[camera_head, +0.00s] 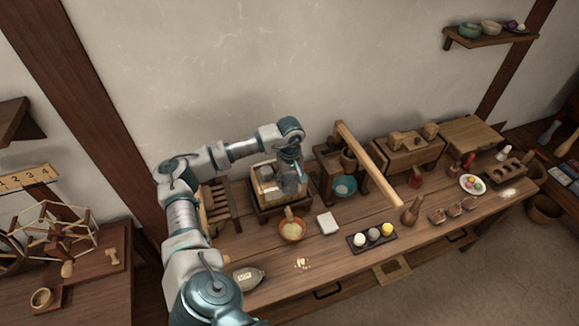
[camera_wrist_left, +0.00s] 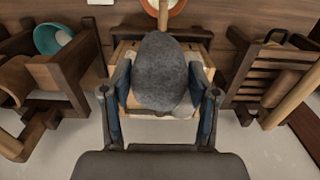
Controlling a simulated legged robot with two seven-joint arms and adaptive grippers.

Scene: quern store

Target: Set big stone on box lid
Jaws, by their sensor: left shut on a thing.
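My left gripper (camera_head: 290,188) is over the wooden box toward the back of the bench. In the left wrist view its two fingers (camera_wrist_left: 160,92) are shut on the sides of the big stone (camera_wrist_left: 160,65), a grey, rounded lump. The pale wooden box (camera_head: 266,187) sits on a dark wooden stand, and the gripper and stone hide part of its top. The lid (camera_wrist_left: 124,52) shows as pale wood around the stone in the wrist view. I cannot tell whether the stone touches it. My right gripper is not in view.
An orange bowl (camera_head: 292,229) stands in front of the box. A slatted wooden rack (camera_head: 217,205) is left of it, and a wooden press frame with a teal bowl (camera_head: 345,187) is right. A labelled grey oval thing (camera_head: 247,279) lies near the front edge.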

